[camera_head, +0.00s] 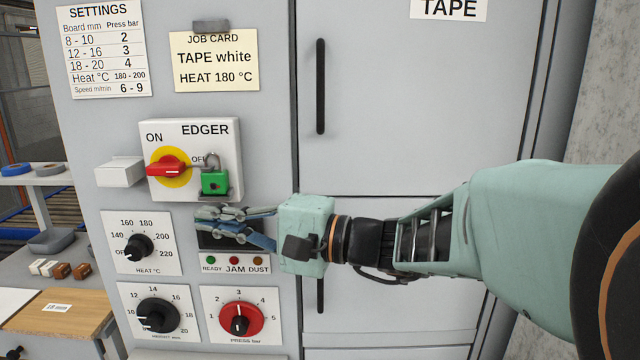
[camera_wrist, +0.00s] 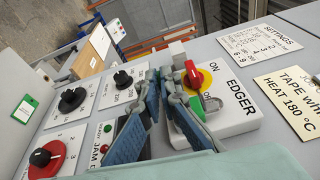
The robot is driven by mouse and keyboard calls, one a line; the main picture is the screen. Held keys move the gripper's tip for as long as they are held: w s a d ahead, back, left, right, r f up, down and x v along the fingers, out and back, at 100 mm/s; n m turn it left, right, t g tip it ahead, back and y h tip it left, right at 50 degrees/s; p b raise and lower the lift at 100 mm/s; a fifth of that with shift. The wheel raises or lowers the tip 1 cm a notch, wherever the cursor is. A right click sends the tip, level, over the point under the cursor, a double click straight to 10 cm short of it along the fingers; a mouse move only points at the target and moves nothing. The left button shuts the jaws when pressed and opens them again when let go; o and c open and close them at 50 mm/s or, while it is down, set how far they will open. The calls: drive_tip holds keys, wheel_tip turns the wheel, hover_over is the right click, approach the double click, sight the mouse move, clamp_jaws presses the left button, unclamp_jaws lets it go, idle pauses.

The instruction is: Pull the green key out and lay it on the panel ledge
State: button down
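A green padlock-like block (camera_head: 214,182) with a dark spot on its face hangs below a grey shackle at the red EDGER switch (camera_head: 166,169). I cannot make out a separate green key in it. My gripper (camera_head: 198,221) is just below the block, in front of the panel. The panel ledge (camera_head: 205,354) shows as a narrow strip at the bottom.
A pale box (camera_head: 119,172) juts out left of the switch. My fingers partly cover a dark window (camera_head: 216,241) above the indicator lights. A black door handle (camera_head: 320,86) is at the right.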

drive_tip(key=shift+s+a+r+n, duration=0.25)
drive_tip(key=shift+s+r, duration=0.15)
drive_tip(key=shift+r, duration=0.1)
drive_tip(key=shift+s+a+r+n, duration=0.25)
drive_tip(key=shift+s+r, duration=0.1)
drive_tip(key=shift+r, duration=0.15)
drive_tip(key=w, duration=0.1)
drive_tip(key=w+p, duration=0.1)
drive_tip(key=w, duration=0.2)
drive_tip(key=shift+w+d+p, duration=0.25)
drive_tip(key=shift+w+p, duration=0.05)
drive_tip(key=shift+w, duration=0.1)
drive_tip(key=shift+w+d, duration=0.1)
drive_tip(key=shift+w, duration=0.45)
